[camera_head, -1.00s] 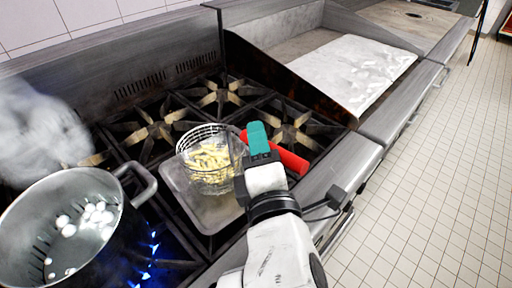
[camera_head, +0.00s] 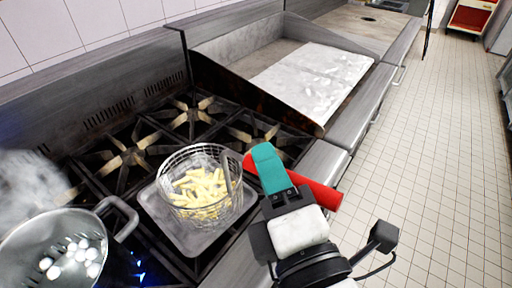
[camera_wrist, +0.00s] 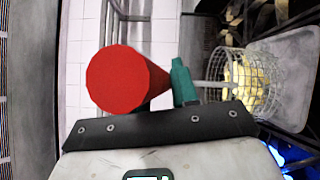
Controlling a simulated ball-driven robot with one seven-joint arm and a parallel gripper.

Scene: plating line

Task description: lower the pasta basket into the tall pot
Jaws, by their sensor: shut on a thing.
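The pasta basket (camera_head: 200,185) is a round wire basket with pale pasta inside and a thick red handle (camera_head: 318,194). It is upright over a grey metal tray (camera_head: 190,237) on the stove; I cannot tell whether it touches the tray. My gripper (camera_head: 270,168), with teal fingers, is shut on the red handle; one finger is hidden. In the wrist view the handle (camera_wrist: 125,80) fills the space before the jaws, with the basket (camera_wrist: 245,82) to the right. The tall pot (camera_head: 52,222) stands at the lower left, holding water with white bubbles.
Steam (camera_head: 28,180) rises beside the pot, and blue flame (camera_head: 138,268) shows near it. The pot's loop handle (camera_head: 122,218) sticks out toward the basket. Bare burner grates (camera_head: 130,155) lie behind. A griddle (camera_head: 310,78) with raised walls is at the back right.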

